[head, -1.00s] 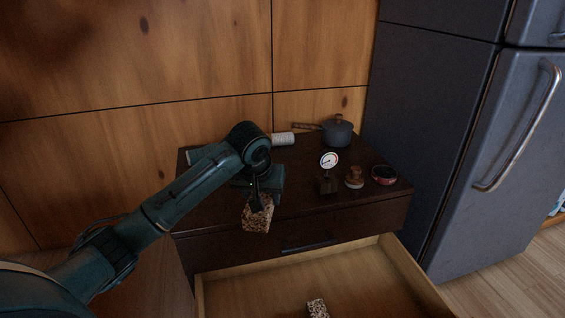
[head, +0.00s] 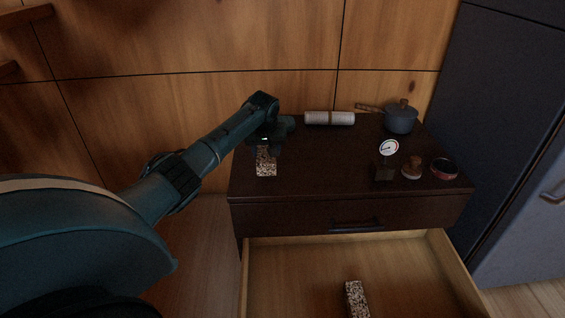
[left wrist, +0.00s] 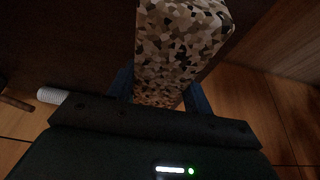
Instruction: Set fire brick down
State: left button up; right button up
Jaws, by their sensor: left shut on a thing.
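A speckled tan, white and black fire brick (head: 266,163) is in my left gripper (head: 268,148), at the left end of the dark dresser top (head: 320,180). In the left wrist view the brick (left wrist: 180,50) fills the space between the blue fingers of the gripper (left wrist: 160,92). The gripper is shut on it. The brick's lower end is at or close to the dresser top; I cannot tell whether it touches. A second speckled brick (head: 356,299) lies in the open drawer (head: 410,265). My right gripper is not in view.
On the dresser stand a pale roll (head: 329,118), a grey saucepan (head: 401,119), a dial gauge (head: 388,150), a wooden-topped stamp (head: 412,168) and a round red-rimmed tin (head: 444,169). The front middle of the top is clear. A dark fridge (head: 520,150) stands at right.

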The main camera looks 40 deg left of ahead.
pick_arm(q)
jog(key=shift+f, duration=0.6)
notch_tip(320, 180, down, 4)
jog(key=shift+r+b, duration=0.1)
jog(key=shift+b, duration=1)
jog(key=shift+f, duration=0.35)
jog(key=shift+r, duration=0.15)
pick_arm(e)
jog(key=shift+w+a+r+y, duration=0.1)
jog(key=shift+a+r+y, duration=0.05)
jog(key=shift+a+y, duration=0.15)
pick_arm(q)
jog(key=o, duration=1.4)
jog(key=shift+f, duration=0.2)
jog(key=shift+r, duration=0.1)
